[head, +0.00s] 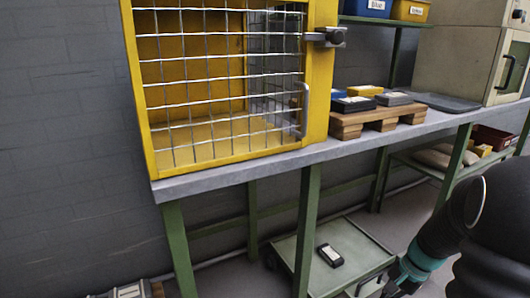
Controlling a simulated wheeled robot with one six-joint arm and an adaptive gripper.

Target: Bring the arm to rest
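My arm shows at the lower right of the head view, dark with a teal band near its end. My gripper (385,290) is at the bottom edge, in front of the bench and near the right side of the low green cart. Only part of it shows, and its fingertips are cut off or too dark to make out. I cannot tell whether it holds anything.
A yellow cage (322,85) with a wire door stands on the grey bench (225,178). A wooden pallet (345,125) with several small boxes is right of it. A green cart (290,250) under the bench carries a dark device (330,255). A beige cabinet (455,50) stands far right.

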